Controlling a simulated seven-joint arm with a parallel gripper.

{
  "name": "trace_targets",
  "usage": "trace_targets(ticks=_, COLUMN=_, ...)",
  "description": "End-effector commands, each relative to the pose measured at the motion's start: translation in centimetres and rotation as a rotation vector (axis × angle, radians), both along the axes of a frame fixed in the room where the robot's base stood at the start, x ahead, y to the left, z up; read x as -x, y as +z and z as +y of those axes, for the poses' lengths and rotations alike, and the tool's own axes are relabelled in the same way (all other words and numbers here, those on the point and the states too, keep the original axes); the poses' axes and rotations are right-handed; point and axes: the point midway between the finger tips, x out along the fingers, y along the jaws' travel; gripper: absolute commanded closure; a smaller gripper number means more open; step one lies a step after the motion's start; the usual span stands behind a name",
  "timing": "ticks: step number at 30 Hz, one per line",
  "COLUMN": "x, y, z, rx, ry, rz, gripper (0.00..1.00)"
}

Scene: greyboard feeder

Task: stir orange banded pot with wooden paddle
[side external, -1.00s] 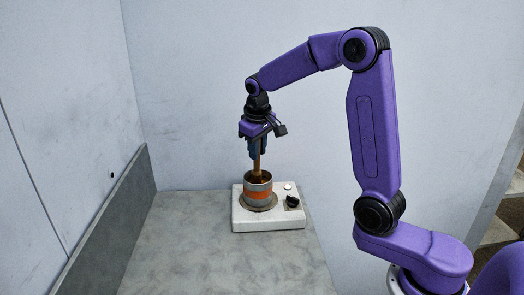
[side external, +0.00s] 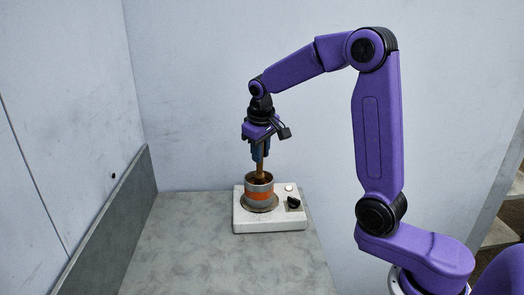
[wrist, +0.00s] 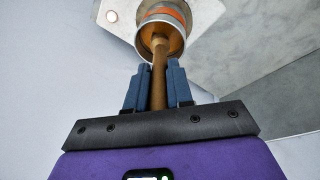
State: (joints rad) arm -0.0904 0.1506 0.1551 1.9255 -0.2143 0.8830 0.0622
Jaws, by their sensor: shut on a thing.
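The orange banded pot (side external: 258,194) is a grey metal pot with an orange band, upright on the round plate of a white hotplate (side external: 247,222). The wooden paddle (side external: 260,172) stands nearly upright with its lower end inside the pot. My gripper (side external: 259,156) is above the pot and shut on the paddle's upper part. In the wrist view the paddle (wrist: 159,70) runs between the blue fingers (wrist: 157,86) into the pot's mouth (wrist: 164,32). The paddle's lower tip and the pot's contents are hidden or too small to tell.
The hotplate has a black knob (side external: 293,203) and a small light (side external: 289,188) at its right. The grey table (side external: 200,255) is bare in front and to the left. A low grey board (side external: 105,220) edges the table's left side, and a pale wall stands behind.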

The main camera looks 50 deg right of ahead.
Motion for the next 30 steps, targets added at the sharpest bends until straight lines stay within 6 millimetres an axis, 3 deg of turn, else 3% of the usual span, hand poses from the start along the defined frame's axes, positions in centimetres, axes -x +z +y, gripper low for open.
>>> trace_targets(ticks=14, x=0.2, y=0.1, z=0.3, rx=0.000, ry=0.001, rz=-0.001, gripper=1.00)
trace_targets(ticks=30, x=0.2, y=3.1, z=0.3, rx=0.000, ry=0.000, rz=-0.002, gripper=1.00)
